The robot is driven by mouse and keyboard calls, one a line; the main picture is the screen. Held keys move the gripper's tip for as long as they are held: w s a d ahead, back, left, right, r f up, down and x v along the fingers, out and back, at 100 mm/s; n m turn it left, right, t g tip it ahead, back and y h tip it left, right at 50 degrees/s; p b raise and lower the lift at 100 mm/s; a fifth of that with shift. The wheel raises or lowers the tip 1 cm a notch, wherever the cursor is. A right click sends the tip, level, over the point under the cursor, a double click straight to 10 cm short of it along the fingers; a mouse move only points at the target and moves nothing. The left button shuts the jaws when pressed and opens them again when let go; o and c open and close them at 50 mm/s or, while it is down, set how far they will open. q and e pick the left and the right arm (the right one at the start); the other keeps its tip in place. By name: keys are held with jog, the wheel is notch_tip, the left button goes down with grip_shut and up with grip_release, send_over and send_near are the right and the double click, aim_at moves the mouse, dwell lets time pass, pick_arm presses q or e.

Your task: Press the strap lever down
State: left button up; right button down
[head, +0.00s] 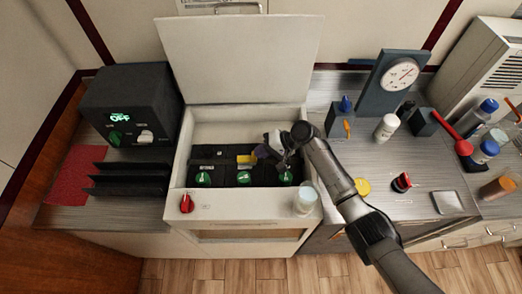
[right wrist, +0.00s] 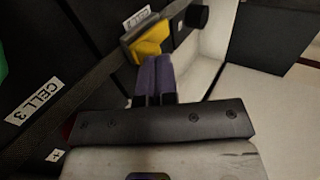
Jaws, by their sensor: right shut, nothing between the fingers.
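The yellow strap lever (head: 246,159) sits on the black cells inside the open white box. It also shows in the right wrist view (right wrist: 152,40), on a grey bracket beside the CELL 2 label. My right gripper (head: 264,152) reaches into the box from the right, just right of the lever. In the right wrist view its purple fingers (right wrist: 155,64) are shut together and empty, with their tips right at the lever's near edge. I cannot tell whether they touch it. My left gripper is not in view.
The white box (head: 240,205) has its lid (head: 240,60) raised behind and a red knob (head: 186,203) in front. Green round caps (head: 204,179) sit on the cells. A glass (head: 305,199) stands on the front right rim. A dark unit (head: 130,105) stands left.

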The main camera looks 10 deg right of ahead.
jog(key=shift+r+p, duration=0.4)
jog(key=shift+r, duration=0.05)
jog(key=a+r+v, duration=0.1)
jog(key=v, duration=1.1)
dwell(0.3)
